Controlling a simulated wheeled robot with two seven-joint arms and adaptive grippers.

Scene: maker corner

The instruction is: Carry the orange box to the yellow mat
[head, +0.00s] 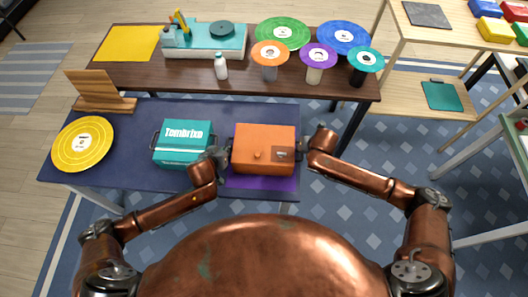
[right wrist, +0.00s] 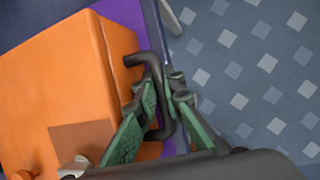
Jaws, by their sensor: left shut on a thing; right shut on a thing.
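The orange box (head: 263,138) is over the purple mat (head: 262,183) on the near dark blue table; I cannot tell whether it rests on it. My left gripper (head: 224,158) is at the box's left side, shut on its handle, which the fingers mostly hide. My right gripper (head: 304,149) is at the right side. In the right wrist view the green fingers of the right gripper (right wrist: 165,110) close around the black handle (right wrist: 155,72) of the orange box (right wrist: 60,85). The yellow mat (head: 128,43) lies flat and bare at the left end of the brown table behind.
A teal box (head: 183,153) stands close left of the orange box. A yellow disc (head: 83,144) and a wooden stand (head: 98,91) are farther left. On the brown table (head: 130,72) are a teal turntable (head: 205,42), a white bottle (head: 221,67) and several coloured discs.

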